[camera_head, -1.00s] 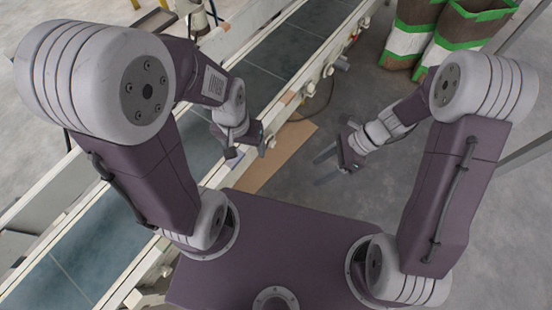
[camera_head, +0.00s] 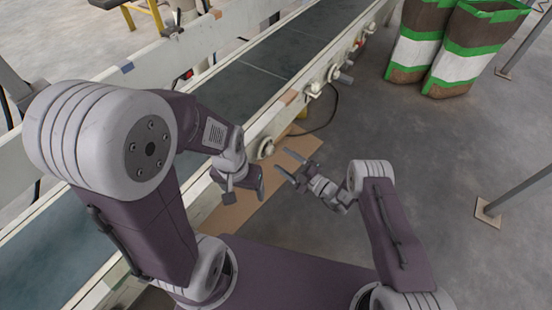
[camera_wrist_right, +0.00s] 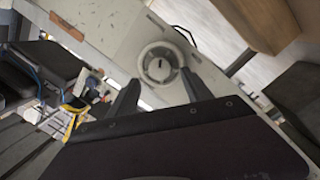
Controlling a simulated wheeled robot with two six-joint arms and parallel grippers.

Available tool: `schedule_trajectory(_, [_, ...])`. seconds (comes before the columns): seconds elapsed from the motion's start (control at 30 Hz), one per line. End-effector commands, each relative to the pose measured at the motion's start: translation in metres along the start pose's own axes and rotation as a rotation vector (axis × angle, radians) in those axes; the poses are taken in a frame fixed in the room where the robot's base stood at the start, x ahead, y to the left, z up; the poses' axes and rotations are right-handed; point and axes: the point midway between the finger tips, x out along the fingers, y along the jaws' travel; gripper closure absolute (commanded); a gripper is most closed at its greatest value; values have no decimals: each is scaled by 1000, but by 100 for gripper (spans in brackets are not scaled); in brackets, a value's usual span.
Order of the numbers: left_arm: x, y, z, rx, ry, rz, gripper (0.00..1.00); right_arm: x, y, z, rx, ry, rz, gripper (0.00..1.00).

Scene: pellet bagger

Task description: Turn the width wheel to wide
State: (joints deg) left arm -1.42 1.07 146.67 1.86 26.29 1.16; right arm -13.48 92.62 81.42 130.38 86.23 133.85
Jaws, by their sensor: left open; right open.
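A round pale wheel (camera_wrist_right: 160,63) with a grey centre and a small mark sits on a light panel in the right wrist view. It looks like the width wheel, but I cannot read a label or setting. In the head view, a round knob (camera_head: 265,147) on the conveyor's near side may be the same one. My right gripper (camera_head: 286,163) is open and empty, its fingers pointing toward the conveyor side. In the wrist view its fingers (camera_wrist_right: 161,91) stand either side below the wheel, apart from it. My left gripper (camera_head: 246,184) is open beside the conveyor rail.
The conveyor (camera_head: 262,70) runs diagonally, with other knobs (camera_head: 334,73) along its near rail. A tan sheet (camera_head: 228,212) lies on the floor below. Brown, green and white sacks (camera_head: 420,45) stand at the upper right.

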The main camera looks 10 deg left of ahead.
Motion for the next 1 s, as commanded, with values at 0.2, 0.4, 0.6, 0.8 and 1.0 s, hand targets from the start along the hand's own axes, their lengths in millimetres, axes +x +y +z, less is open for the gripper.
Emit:
schedule_trajectory(0.2, [24,0,3,0,-1,0,24,37,-3,2,-2,1,-1,42])
schedule_trajectory(0.4, [25,0,3,0,-1,0,24,45,0,0,-2,0,-1,42])
schedule_trajectory(0.6, [25,0,3,0,-1,0,24,45,0,0,-2,-1,-2,56])
schedule_trajectory(0.8, [25,0,3,0,-1,0,24,45,0,0,-2,-1,-1,100])
schedule_trajectory(1.0, [25,0,3,0,-1,0,24,44,-1,1,-18,1,0,100])
